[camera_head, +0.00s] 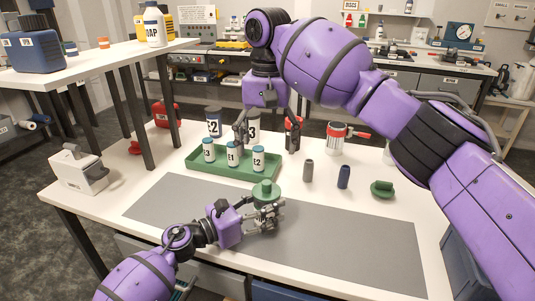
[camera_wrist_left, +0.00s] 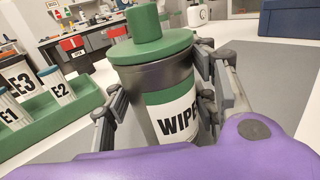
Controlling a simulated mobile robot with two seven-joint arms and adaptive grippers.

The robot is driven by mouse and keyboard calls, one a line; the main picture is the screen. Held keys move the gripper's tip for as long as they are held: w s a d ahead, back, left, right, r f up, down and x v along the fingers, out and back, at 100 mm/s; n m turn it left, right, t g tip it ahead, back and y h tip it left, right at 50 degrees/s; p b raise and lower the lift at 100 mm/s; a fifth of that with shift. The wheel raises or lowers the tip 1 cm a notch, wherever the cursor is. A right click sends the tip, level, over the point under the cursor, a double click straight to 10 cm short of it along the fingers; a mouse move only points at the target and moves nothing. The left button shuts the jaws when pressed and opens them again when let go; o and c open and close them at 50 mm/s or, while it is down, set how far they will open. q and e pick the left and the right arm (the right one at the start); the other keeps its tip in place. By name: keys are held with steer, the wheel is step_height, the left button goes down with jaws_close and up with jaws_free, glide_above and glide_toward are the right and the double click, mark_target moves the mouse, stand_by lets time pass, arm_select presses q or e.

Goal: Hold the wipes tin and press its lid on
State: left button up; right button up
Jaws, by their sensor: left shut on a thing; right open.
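The wipes tin (camera_wrist_left: 172,118), dark grey with a green band and a white label, stands on the grey mat. My left gripper (camera_head: 268,214) is shut around its body; its fingers also show on both sides of the tin in the left wrist view (camera_wrist_left: 160,98). A green lid with a knob (camera_wrist_left: 150,46) sits on top of the tin and shows in the head view too (camera_head: 266,190). I cannot tell whether it is fully seated. My right gripper (camera_head: 267,139) is open and empty, pointing down beyond the tin, over the far side of the green tray.
The green tray (camera_head: 200,169) holds labelled vials, E1 (camera_head: 232,155) among them. A grey cylinder (camera_head: 308,171), a dark blue cylinder (camera_head: 344,177) and a green lid-like piece (camera_head: 382,189) are at the right. A white device (camera_head: 78,172) stands at the left. The mat's right part is clear.

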arm_select(q)
steer(key=o, duration=1.8)
steer(key=shift+c, duration=0.2)
steer(key=v, duration=1.2)
steer(key=shift+s+f, duration=0.1)
steer(key=shift+f, duration=0.05)
